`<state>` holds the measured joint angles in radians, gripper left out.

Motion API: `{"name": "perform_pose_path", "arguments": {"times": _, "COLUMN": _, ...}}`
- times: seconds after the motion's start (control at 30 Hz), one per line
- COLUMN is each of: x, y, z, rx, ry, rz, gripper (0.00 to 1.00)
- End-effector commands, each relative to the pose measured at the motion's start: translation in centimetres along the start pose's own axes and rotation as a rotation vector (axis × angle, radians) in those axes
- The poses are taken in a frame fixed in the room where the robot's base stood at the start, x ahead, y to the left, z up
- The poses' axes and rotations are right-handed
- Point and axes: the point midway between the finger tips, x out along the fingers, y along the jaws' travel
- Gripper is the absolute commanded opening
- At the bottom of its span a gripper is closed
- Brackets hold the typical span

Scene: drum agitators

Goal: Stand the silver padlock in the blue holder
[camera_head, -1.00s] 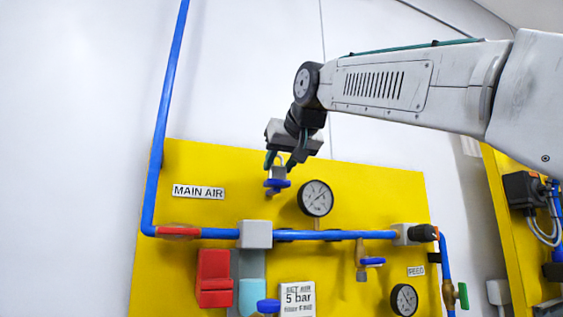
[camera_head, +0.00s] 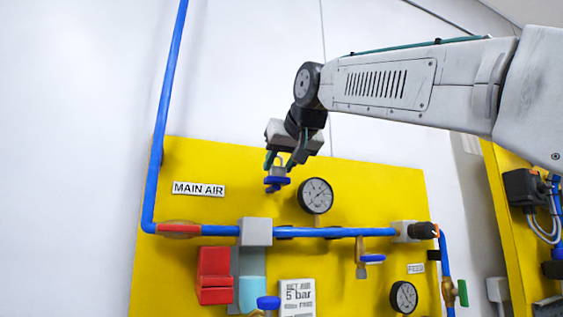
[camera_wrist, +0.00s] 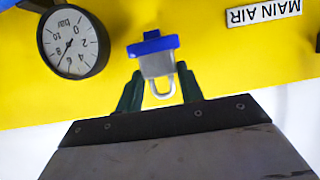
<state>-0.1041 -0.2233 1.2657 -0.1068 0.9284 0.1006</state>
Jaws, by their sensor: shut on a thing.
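The silver padlock (camera_head: 278,170) is upright between the fingers of my gripper (camera_head: 281,160), in front of the yellow board. In the wrist view the padlock's grey body (camera_wrist: 157,64) has its shackle towards my gripper (camera_wrist: 160,90), whose green fingers flank it. The gripper is shut on the padlock. The blue holder (camera_head: 277,182) is directly below the padlock and also shows in the wrist view (camera_wrist: 152,43). The padlock's lower end meets the holder, its bottom edge hidden by the blue rim. I cannot tell whether it is fully seated.
A pressure gauge (camera_head: 316,195) is close right of the holder. A blue pipe (camera_head: 350,233) with a grey block (camera_head: 256,231) runs below. The MAIN AIR sign (camera_head: 198,188) is to the left, and a red box (camera_head: 214,275) is lower left. The wall above is clear.

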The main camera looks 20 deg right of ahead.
Motion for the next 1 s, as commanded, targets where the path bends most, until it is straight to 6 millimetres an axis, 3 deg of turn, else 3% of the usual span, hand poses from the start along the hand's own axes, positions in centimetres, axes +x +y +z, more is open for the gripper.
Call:
{"name": "perform_pose_path", "arguments": {"times": 0.23, "x": 0.0, "y": 0.0, "z": 0.0, "rx": 0.0, "ry": 0.001, "rz": 0.0, "gripper": 0.0}}
{"name": "perform_pose_path", "arguments": {"times": 0.27, "x": 0.0, "y": 0.0, "z": 0.0, "rx": 0.0, "ry": 0.001, "rz": 0.0, "gripper": 0.46}}
{"name": "perform_pose_path", "arguments": {"times": 0.33, "x": 0.0, "y": 0.0, "z": 0.0, "rx": 0.0, "ry": 0.001, "rz": 0.0, "gripper": 0.63}}
{"name": "perform_pose_path", "arguments": {"times": 0.67, "x": -0.4, "y": 0.0, "z": 0.0, "rx": 0.0, "ry": 0.001, "rz": 0.0, "gripper": 0.63}}
{"name": "perform_pose_path", "arguments": {"times": 1.0, "x": -5.7, "y": 0.0, "z": -0.1, "rx": -0.001, "ry": 0.004, "rz": 0.0, "gripper": 0.63}}
